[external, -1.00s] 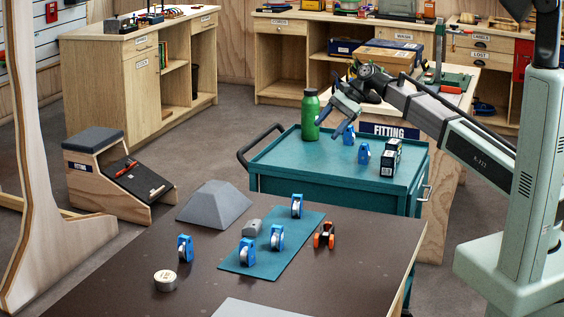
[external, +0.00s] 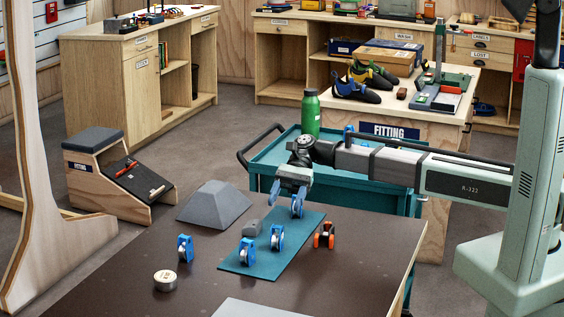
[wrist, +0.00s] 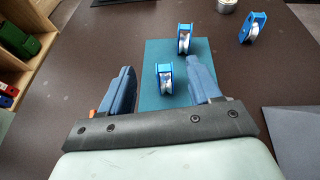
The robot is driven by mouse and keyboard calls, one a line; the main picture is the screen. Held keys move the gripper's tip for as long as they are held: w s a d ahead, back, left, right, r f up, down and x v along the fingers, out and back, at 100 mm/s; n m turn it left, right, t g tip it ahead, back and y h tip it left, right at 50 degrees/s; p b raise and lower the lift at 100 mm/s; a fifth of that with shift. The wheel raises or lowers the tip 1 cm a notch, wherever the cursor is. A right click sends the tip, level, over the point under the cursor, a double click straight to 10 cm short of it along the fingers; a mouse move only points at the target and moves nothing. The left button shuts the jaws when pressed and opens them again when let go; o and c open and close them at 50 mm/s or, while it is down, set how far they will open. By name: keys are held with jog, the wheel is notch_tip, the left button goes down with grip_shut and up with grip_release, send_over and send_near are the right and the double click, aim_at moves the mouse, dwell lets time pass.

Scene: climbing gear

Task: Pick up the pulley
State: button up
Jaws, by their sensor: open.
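Another blue pulley (external: 185,248) stands left of the mat.
An orange and black device (external: 323,236) stands right of the mat. A teal cart (external: 262,178) with a green bottle (external: 310,114) stands behind.

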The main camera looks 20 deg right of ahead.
jog(key=m, duration=0.1)
send_near(275, 241)
jog(key=shift+x, duration=4.9)
jog(key=shift+w+f, duration=0.1)
jog(key=shift+c, duration=0.4)
jog(key=c, duration=1)
notch_tip(275, 241, up, 10)
jog(key=shift+r, duration=0.1)
